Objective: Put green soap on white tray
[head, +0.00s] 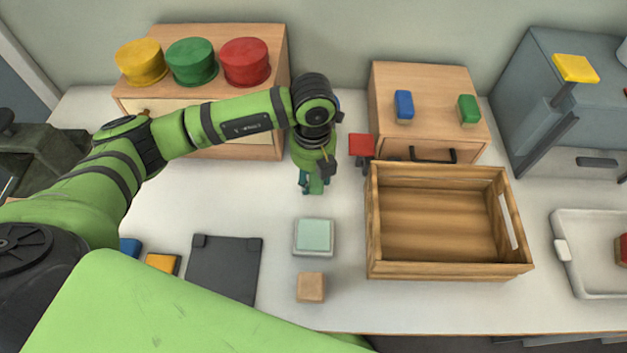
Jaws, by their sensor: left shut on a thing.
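My left gripper (316,187) reaches down over the white table, left of the wooden crate. It is shut on a small green block, the green soap (317,184), mostly hidden by the fingers and wrist. The white tray (575,283) lies at the right edge of the picture, partly cut off, with a red block (622,250) in it. Another green block (468,110) sits on the right wooden drawer box. My right gripper is not in view.
An open wooden crate (450,272) stands between my left gripper and the tray. A pale green square (314,237) and a small wooden block (311,287) lie in front of the gripper. A dark grey mat (222,272) lies left. Drawer boxes (385,80) stand behind.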

